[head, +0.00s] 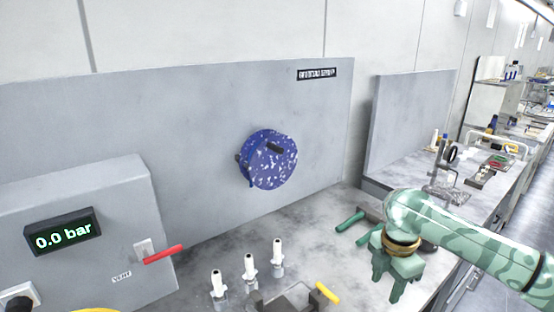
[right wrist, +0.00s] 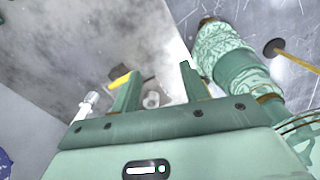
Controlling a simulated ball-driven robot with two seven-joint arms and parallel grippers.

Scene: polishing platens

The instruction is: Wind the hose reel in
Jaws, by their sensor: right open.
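The hose reel is most likely the round blue disc with white speckles (head: 268,160) on the grey back panel. A short dark handle (head: 275,148) sits on its face, towards the upper right. A speckled blue patch (right wrist: 5,164) shows at the lower left edge of the right wrist view. My right gripper (head: 387,284) is over the bench, to the right of and below the reel, and apart from it. Its fingers (right wrist: 160,72) are spread, with nothing between them. I do not make out my left gripper. No hose is clearly visible.
A grey box with a 0.0 bar display (head: 63,235) and a red lever (head: 163,254) stands at left. Several white-tipped fittings (head: 249,264) and a yellow-tipped lever (head: 327,293) stand in front. Two green bars (head: 350,222) lie near my right gripper.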

